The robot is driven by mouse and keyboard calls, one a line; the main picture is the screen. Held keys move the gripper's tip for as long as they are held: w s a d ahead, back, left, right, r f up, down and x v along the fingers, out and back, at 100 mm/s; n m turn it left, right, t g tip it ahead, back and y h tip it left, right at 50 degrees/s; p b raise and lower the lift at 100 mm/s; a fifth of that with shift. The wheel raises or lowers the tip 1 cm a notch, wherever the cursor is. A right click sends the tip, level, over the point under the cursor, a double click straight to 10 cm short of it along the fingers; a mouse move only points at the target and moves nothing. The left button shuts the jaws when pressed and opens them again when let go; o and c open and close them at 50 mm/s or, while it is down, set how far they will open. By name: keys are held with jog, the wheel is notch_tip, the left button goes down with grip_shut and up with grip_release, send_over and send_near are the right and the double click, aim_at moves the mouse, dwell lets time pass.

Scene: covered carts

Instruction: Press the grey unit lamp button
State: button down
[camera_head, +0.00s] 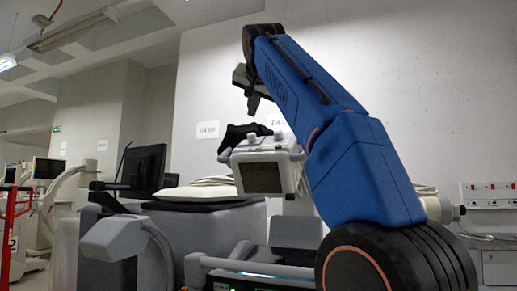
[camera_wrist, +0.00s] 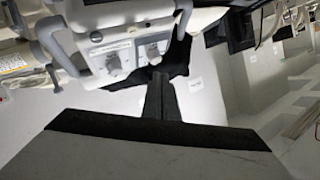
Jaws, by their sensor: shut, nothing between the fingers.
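A grey-white unit (camera_head: 295,178) with a dark screen stands in the middle of the head view, partly behind my blue arm. In the wrist view the unit (camera_wrist: 85,55) shows at the upper left, tilted, with a grey handle and two grey knobs on a light panel. A small round part (camera_wrist: 96,36) sits near the knobs; I cannot tell if it is the lamp button. My gripper (camera_head: 252,108) points down above the unit, apart from it. In the wrist view my gripper (camera_wrist: 158,77) is shut and empty, its tips near the panel's edge.
A black cloth (camera_head: 240,136) lies behind the top of the unit. A black monitor (camera_head: 144,167) and a covered cart (camera_head: 220,225) stand to the left. A wall socket panel (camera_head: 490,196) is at right.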

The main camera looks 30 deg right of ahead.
jog(key=w+d+f, duration=0.2)
jog(key=d+f, duration=0.1)
jog(key=f, duration=0.4)
jog(key=shift+w+d+f, duration=0.25)
jog(key=shift+w+f, duration=0.05)
jog(key=shift+w, duration=0.1)
dwell(0.3)
jog(key=shift+f, duration=0.15)
dwell(1.9)
jog(key=shift+w+d+f, duration=0.1)
jog(key=shift+d+f, duration=0.05)
jog(key=shift+f, duration=0.05)
jog(key=shift+w+d+f, duration=0.15)
jog(key=shift+f, duration=0.25)
dwell(0.9)
jog(key=shift+r, duration=0.1)
jog(key=shift+s+a+r, duration=0.25)
jog(key=shift+a+r, duration=0.05)
jog(key=shift+r, duration=0.35)
jog(key=shift+r, duration=0.1)
jog(key=shift+s+a+r, duration=0.25)
jog(key=shift+a+r, duration=0.1)
jog(key=shift+r, duration=0.35)
jog(key=shift+s+a+r, duration=0.3)
jog(key=shift+a+r, duration=0.05)
jog(key=shift+r, duration=0.3)
jog(key=shift+s+a+r, duration=0.25)
jog(key=shift+a+r, duration=0.1)
jog(key=shift+r, duration=0.35)
